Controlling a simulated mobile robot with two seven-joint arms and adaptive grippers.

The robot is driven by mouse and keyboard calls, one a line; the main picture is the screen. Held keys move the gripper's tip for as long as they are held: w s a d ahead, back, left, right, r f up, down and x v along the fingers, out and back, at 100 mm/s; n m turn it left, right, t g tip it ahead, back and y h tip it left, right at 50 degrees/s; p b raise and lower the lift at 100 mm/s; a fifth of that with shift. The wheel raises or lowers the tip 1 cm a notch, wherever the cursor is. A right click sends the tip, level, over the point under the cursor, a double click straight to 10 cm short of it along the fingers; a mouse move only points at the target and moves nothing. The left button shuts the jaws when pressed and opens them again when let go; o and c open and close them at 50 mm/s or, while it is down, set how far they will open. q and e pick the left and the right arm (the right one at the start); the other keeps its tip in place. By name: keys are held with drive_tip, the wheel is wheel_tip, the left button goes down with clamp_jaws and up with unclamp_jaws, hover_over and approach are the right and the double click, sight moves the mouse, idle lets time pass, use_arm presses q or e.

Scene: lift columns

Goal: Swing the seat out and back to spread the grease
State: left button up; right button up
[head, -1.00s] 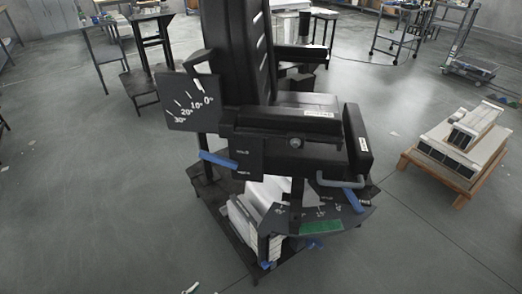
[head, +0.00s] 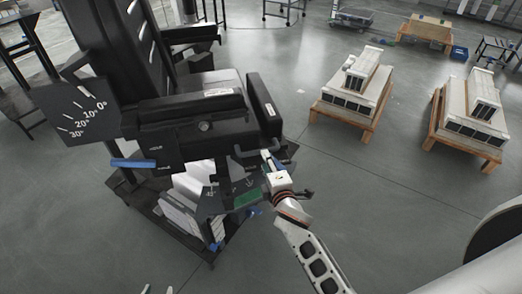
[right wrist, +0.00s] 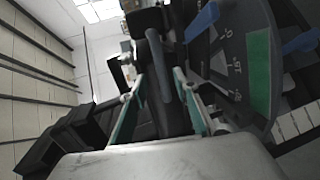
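My right gripper (head: 267,157) is at the handle. In the right wrist view its two fingers (right wrist: 160,105) are apart, with the grey handle bar (right wrist: 156,62) between them; contact cannot be told.
An angle plate (head: 80,112) marked 0° to 30° and a blue lever (head: 132,163) are on the seat's left side. White blocks (head: 178,217) fill the stand below. Two wooden pallets (head: 345,117) (head: 466,139) with stacked units stand at the right. The floor between is clear.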

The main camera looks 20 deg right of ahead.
drive_tip(key=b+x, duration=0.1)
drive_tip(key=x, duration=0.6)
drive_tip(key=shift+w+f, duration=0.1)
drive_tip(key=shift+w, duration=0.1)
clamp_jaws()
